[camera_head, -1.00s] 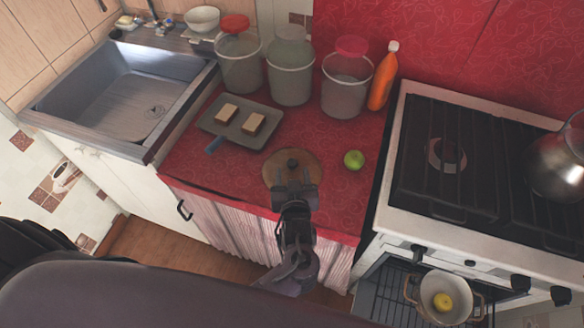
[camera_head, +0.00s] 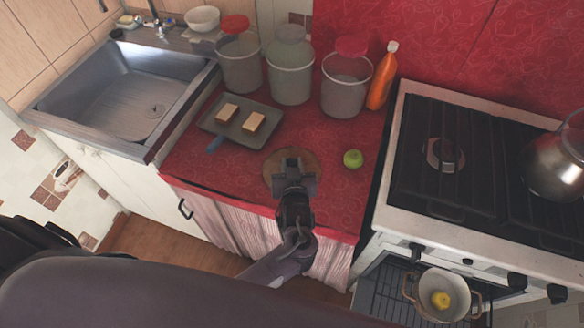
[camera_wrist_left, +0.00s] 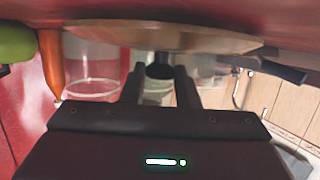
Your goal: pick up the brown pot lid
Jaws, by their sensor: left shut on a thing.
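The brown pot lid (camera_head: 311,166) is a round wooden-looking disc on the red counter, in front of the jars. My left gripper (camera_head: 292,163) is above it and hides its middle. In the left wrist view the lid (camera_wrist_left: 165,38) spans the top, and my left gripper's fingers (camera_wrist_left: 160,72) are shut on its dark knob. I cannot tell whether the lid is clear of the counter. My right gripper is not in view.
A green apple (camera_head: 353,159) lies right of the lid. A grey tray (camera_head: 240,137) with two pale blocks is behind left. Jars (camera_head: 290,85) and an orange bottle (camera_head: 382,80) stand at the back. The stove (camera_head: 480,228) is right, with a pot (camera_head: 423,298) below.

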